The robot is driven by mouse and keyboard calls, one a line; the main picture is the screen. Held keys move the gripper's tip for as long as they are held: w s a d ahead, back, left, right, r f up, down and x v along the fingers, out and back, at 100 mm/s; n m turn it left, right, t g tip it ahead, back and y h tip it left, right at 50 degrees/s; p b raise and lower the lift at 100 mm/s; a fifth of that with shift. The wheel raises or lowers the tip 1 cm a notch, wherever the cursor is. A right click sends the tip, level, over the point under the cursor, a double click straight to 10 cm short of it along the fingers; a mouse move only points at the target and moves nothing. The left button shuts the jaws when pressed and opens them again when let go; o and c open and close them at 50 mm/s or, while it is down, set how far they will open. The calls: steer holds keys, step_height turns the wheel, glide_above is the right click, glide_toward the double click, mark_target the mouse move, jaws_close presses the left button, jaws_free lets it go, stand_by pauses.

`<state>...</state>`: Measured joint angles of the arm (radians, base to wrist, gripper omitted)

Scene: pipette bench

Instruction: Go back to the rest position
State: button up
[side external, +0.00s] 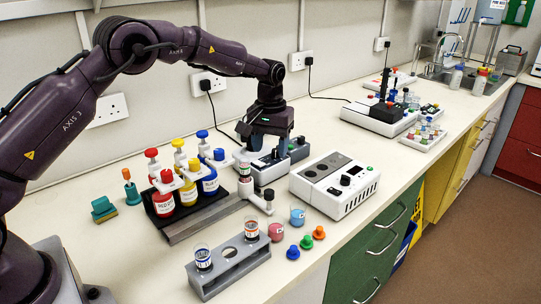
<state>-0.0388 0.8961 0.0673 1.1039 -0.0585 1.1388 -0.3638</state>
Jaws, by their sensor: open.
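My gripper (266,143) hangs from my purple arm near the middle of the bench, pointing down. It is open, and I see nothing held in it. It is just above or behind a grey device with dark slots (266,168); from this side I cannot tell whether they touch. Part of the jaws is hard to make out against the dark parts.
Left of my gripper, a black tray (160,222) holds red, yellow and blue bottles. A white instrument (336,185) stands to the right. In front are a grey rack (232,270) with vials, small beakers and coloured caps. Bare bench (110,262) lies front left.

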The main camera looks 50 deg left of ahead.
stand_by(0.3)
steer(key=s+d+r+m+t, duration=0.1)
steer(key=s+r, duration=0.4)
steer(key=s, duration=0.6)
steer(key=s+d+r+m+t, duration=0.1)
steer(key=s+r+m+t, duration=0.1)
steer(key=s+r, duration=0.4)
steer(key=s+d+r+m+t, duration=0.2)
steer(key=s+r, duration=0.3)
steer(key=s, duration=1.2)
steer(key=shift+r+t, duration=0.25)
steer(key=shift+t, duration=0.05)
